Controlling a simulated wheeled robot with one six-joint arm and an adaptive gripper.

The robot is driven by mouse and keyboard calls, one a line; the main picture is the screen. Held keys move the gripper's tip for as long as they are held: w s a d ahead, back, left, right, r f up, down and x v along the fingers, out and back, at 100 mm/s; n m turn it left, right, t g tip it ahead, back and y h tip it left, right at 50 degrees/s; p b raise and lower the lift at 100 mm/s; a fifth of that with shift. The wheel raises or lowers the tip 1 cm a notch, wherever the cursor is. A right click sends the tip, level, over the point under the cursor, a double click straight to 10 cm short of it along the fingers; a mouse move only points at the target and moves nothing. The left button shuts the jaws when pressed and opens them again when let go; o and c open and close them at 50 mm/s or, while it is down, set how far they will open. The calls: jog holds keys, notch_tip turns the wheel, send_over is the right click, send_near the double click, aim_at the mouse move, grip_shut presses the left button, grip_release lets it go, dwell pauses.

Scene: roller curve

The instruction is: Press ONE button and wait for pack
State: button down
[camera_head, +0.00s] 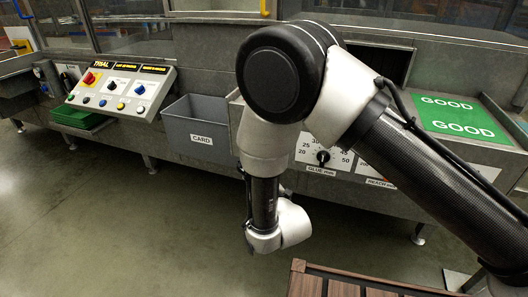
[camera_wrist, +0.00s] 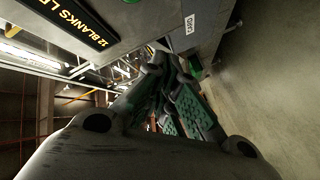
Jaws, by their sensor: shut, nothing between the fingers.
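The sloped control panel (camera_head: 126,90) is at the left in the head view. It carries a red knob on a yellow square (camera_head: 90,78), round knobs on its upper part and a row of small coloured buttons (camera_head: 103,103) along its lower edge. Dark displays with yellow text, one reading TRIAL (camera_head: 102,64), run along its top. My gripper (camera_wrist: 172,75) shows in the wrist view with its green-padded fingers shut and empty. In the head view my wrist hangs low in front of the machine, right of the panel, and the fingers cannot be made out.
A grey bin labelled CARD (camera_head: 198,120) stands between panel and arm. A green tray (camera_head: 77,117) sits below the panel. Behind the arm are a dial (camera_head: 322,156) and a green GOOD surface (camera_head: 455,116). A slatted brown top (camera_head: 340,286) is at the bottom. Floor at left is clear.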

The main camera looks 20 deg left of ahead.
jog(key=w, duration=0.8)
jog(key=shift+d, duration=0.3)
dwell(1.1)
jog(key=shift+w, duration=0.4)
